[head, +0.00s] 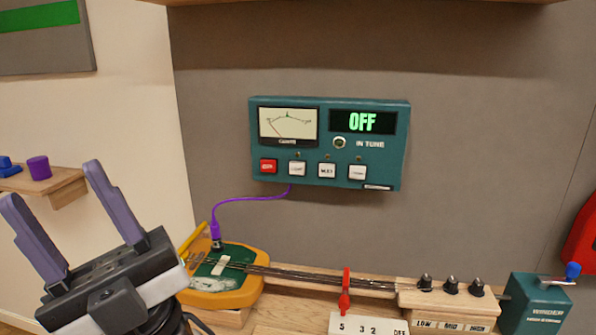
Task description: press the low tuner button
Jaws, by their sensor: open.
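The teal tuner box (398,150) is mounted on the grey wall. The white buttons' labels are too small to read surely, so I cannot tell which one is low. My gripper (53,184) is open at the lower left, its two purple fingers apart and empty. It is well left of the tuner and touches no button.
A stringed instrument with a yellow body (250,285) lies below the tuner, joined to it by a purple cable (245,199). A wooden block with black knobs (451,285) and a teal crank box (538,305) stand right. A small shelf (60,190) is left.

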